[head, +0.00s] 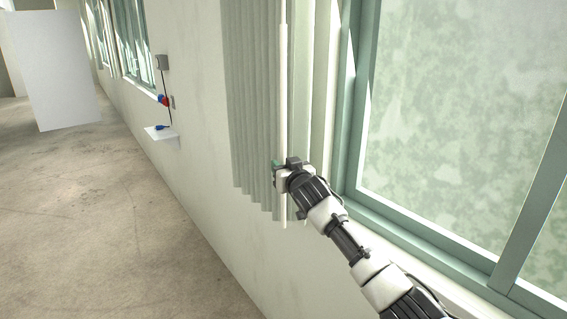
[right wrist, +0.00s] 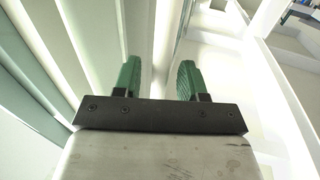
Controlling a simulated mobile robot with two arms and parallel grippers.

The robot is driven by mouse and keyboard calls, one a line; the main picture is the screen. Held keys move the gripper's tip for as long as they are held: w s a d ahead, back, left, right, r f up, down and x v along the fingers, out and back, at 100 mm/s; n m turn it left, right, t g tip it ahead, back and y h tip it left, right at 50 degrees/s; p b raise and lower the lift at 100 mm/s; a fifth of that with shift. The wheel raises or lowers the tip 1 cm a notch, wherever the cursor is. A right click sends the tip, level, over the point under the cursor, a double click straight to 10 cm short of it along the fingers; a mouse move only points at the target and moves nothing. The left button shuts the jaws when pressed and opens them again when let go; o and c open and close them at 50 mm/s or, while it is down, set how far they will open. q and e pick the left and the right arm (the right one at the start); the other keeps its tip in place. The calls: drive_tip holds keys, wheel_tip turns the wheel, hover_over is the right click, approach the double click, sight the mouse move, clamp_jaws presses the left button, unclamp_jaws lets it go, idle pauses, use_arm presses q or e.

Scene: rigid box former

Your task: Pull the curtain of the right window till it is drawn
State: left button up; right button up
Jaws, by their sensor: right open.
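The pale green pleated curtain (head: 250,100) hangs gathered at the left side of the right window (head: 460,120), and most of the glass is uncovered. A long white rod (head: 283,90) hangs upright at the curtain's right edge. My right gripper (head: 280,167) is at the lower part of this rod, which shows above and below it. In the right wrist view, the green fingers of my right gripper (right wrist: 158,80) are apart, with a pale upright strip, apparently the rod (right wrist: 163,45), between them. I cannot tell whether either finger touches it. My left gripper is not in view.
The green window frame (head: 355,110) and its sill (head: 400,245) lie right of the gripper. Further left, a small wall shelf (head: 162,134) juts out below a wall box with a cable. A white panel (head: 55,70) stands far left. The concrete floor (head: 90,220) is clear.

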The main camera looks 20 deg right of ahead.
drive_tip(key=shift+w, duration=0.35)
clamp_jaws()
